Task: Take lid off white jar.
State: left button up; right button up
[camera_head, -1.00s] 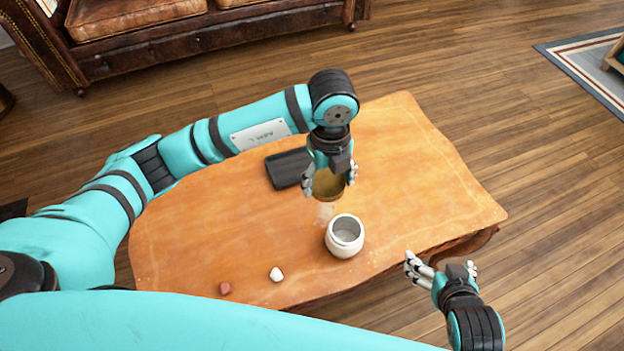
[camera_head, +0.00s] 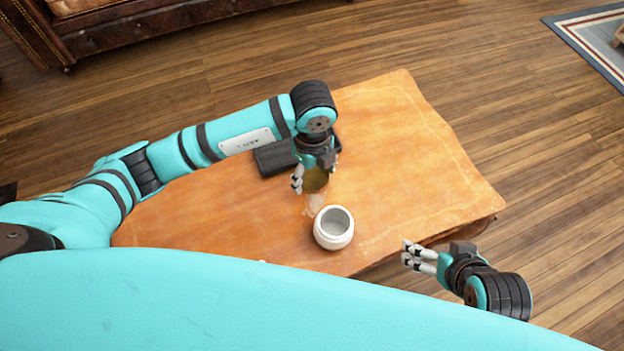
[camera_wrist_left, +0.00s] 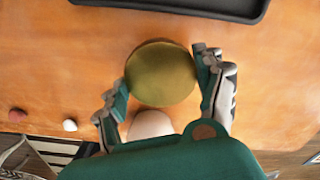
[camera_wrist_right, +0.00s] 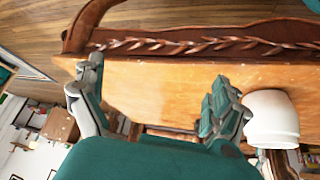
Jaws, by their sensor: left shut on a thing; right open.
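The white jar (camera_head: 333,228) stands upright and uncovered on the wooden table, its mouth and pale inside showing. It also shows in the right wrist view (camera_wrist_right: 272,120), and partly in the left wrist view (camera_wrist_left: 150,124). My left gripper (camera_head: 313,180) is shut on the round olive-gold lid (camera_head: 316,181), beyond the jar and apart from it. In the left wrist view the lid (camera_wrist_left: 161,73) sits between the two fingers. My right gripper (camera_head: 415,257) is open and empty, off the table's front right edge, to the right of the jar.
The wooden table (camera_head: 410,150) has free room on its right side. A dark tray (camera_head: 274,157) lies behind my left gripper. A white stone-like piece (camera_wrist_left: 70,125) and a reddish one (camera_wrist_left: 17,115) lie on the table. A leather sofa (camera_head: 130,35) stands beyond.

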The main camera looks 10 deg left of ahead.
aim_at(313, 175)
pick_arm(q)
notch_tip(313, 175, down, 3)
jog(key=shift+f+b, duration=0.15)
jog(key=shift+b, duration=0.25)
pick_arm(e)
jog(key=w, duration=0.1)
jog(key=w+a+r+t, duration=0.1)
jog(key=w+t, duration=0.1)
jog(key=w, duration=0.1)
jog(key=shift+a+r+y, duration=0.2)
jog(key=shift+r+y, duration=0.1)
jog(key=shift+r, duration=0.05)
pick_arm(q)
jog(key=shift+f, duration=0.1)
pick_arm(e)
jog(key=shift+w+r+t, duration=0.2)
jog(key=shift+r+t, duration=0.05)
jog(key=shift+t, duration=0.05)
pick_arm(q)
jog(key=shift+f, duration=0.1)
pick_arm(e)
jog(key=shift+a, duration=0.1)
jog(key=shift+w+r, duration=0.15)
pick_arm(q)
jog(key=o, duration=1.3)
